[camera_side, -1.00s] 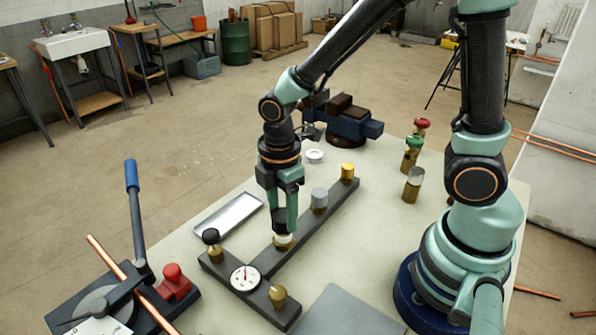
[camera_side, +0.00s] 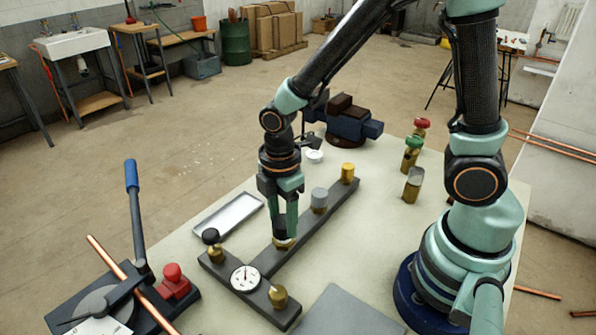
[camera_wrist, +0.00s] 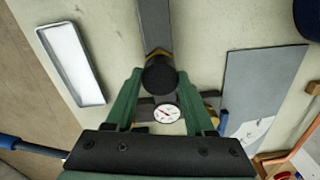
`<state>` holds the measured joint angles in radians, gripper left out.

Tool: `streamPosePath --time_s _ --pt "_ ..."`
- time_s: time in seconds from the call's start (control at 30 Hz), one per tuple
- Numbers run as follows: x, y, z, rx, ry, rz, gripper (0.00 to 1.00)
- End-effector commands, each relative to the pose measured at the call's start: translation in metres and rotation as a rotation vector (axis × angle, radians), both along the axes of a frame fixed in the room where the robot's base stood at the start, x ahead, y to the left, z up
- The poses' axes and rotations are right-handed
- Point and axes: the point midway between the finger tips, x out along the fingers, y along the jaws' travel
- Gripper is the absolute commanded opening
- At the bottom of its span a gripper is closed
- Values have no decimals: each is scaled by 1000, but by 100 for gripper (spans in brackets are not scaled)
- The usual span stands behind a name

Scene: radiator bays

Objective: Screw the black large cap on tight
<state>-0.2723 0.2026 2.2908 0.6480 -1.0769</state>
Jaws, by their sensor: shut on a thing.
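My gripper (camera_side: 284,232) points straight down over the dark T-shaped manifold bar (camera_side: 301,219). It is shut on the black large cap, whose round black top (camera_wrist: 160,75) shows between the two green fingers in the wrist view. The cap sits at a brass stub (camera_side: 284,244) on the bar, upright as far as I can see. The fingers hide most of the cap in the side view, and its thread is hidden. A smaller-looking black cap (camera_side: 211,236) is on another brass stub at the bar's left end.
Grey (camera_side: 319,194) and yellow (camera_side: 347,168) caps stand farther along the bar. A dial gauge (camera_side: 245,279) and a bare brass stub (camera_side: 278,296) are nearer. A tray (camera_side: 228,216) lies left, a grey plate (camera_side: 345,315) in front, a blue vise (camera_side: 348,127) behind.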

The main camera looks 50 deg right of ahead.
Motion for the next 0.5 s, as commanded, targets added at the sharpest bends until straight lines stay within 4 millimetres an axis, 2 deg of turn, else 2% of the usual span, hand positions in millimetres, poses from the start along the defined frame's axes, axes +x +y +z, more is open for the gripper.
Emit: streamPosePath --time_s 0.17,0.2,0.27,0.3,0.5 --pt "0 0 0 0 0 0 0" --pt "0 0 0 0 0 0 58" --pt "0 0 0 0 0 0 81" --pt "0 0 0 0 0 0 89" --pt "0 0 0 0 0 0 89"
